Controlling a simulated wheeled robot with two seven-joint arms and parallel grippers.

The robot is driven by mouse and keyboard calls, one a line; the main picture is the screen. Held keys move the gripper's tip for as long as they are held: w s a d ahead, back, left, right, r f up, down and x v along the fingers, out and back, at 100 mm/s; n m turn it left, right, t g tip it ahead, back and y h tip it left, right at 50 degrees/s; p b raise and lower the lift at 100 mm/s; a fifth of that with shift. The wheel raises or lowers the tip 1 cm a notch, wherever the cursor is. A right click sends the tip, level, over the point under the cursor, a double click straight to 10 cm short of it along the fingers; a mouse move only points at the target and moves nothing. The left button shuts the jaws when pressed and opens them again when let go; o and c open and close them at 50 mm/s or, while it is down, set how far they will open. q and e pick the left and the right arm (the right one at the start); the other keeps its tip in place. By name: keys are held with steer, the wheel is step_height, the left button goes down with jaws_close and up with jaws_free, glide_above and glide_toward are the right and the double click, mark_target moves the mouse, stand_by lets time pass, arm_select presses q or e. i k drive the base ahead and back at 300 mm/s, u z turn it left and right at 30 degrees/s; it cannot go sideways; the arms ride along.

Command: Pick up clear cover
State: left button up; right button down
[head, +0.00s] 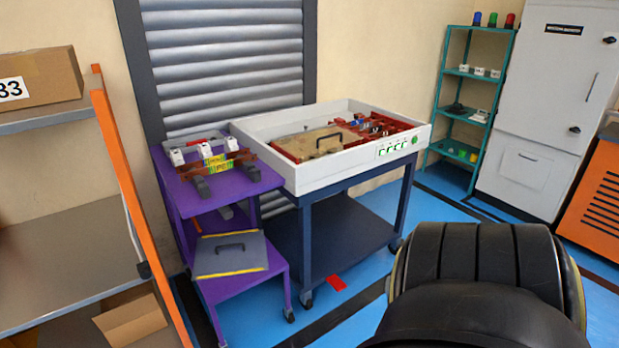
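A tan, flat panel with a dark handle (316,141) lies in the white tray-like bench top, over its left part. A grey flat panel with yellow edges and a dark handle (232,262) lies on the low front shelf of the purple cart. I cannot tell for certain which of the two is the clear cover, as neither looks plainly see-through. Neither of my grippers is in view. A large black rounded part, likely my own arm, fills the bottom right.
The white bench (292,176) holds red bars and small parts at its right. The purple cart (181,198) carries a busbar assembly (217,161) on top. An orange-framed shelf (130,186) stands left, a teal rack (437,119) at the back. Blue floor is open in front.

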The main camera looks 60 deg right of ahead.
mark_target(219, 255)
steer(key=z, duration=1.9)
